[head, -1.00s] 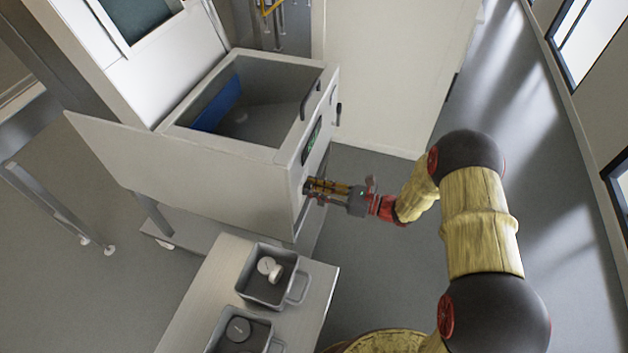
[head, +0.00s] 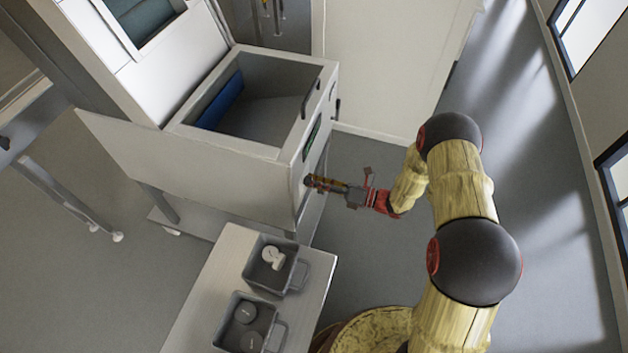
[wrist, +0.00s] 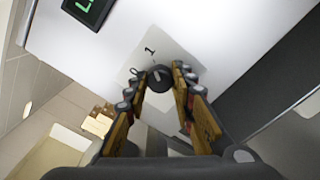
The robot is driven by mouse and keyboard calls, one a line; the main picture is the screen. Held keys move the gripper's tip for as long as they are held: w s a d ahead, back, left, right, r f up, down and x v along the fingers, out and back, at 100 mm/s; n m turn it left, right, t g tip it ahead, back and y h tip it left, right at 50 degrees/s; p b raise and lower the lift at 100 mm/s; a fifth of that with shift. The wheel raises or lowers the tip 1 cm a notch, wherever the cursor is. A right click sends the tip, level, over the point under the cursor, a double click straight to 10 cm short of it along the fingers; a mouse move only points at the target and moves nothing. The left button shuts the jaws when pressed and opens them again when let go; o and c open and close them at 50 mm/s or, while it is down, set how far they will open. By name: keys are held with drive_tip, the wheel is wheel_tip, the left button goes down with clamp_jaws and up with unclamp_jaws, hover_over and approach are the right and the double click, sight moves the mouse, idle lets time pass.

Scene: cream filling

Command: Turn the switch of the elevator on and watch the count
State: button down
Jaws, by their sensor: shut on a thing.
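The elevator (head: 190,160) is a large white machine with an open hopper at its top. Its switch is a small round black knob (wrist: 160,80) on a pale plate marked "1" in the wrist view. My gripper (head: 309,181) is at the machine's right side face, reaching in from the right. In the wrist view my gripper (wrist: 158,86) has its two fingers on either side of the knob and is shut on it. The count display (wrist: 90,6) glows green at the top left, partly cut off. In the head view the display (head: 313,135) is too oblique to read.
A small table (head: 215,290) stands in front of the elevator. It carries two grey containers (head: 262,285) (head: 225,343) with round-topped pieces inside. A dark handle (head: 308,100) sticks out near the hopper. The floor (head: 360,240) to the right is open.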

idle(0.4)
drive_tip(key=c, duration=1.5)
unclamp_jaws()
drive_tip(key=shift+d, duration=0.15)
drive_tip(key=v, duration=1.1)
drive_tip(key=shift+d, duration=0.4)
drive_tip(key=shift+s, duration=0.1)
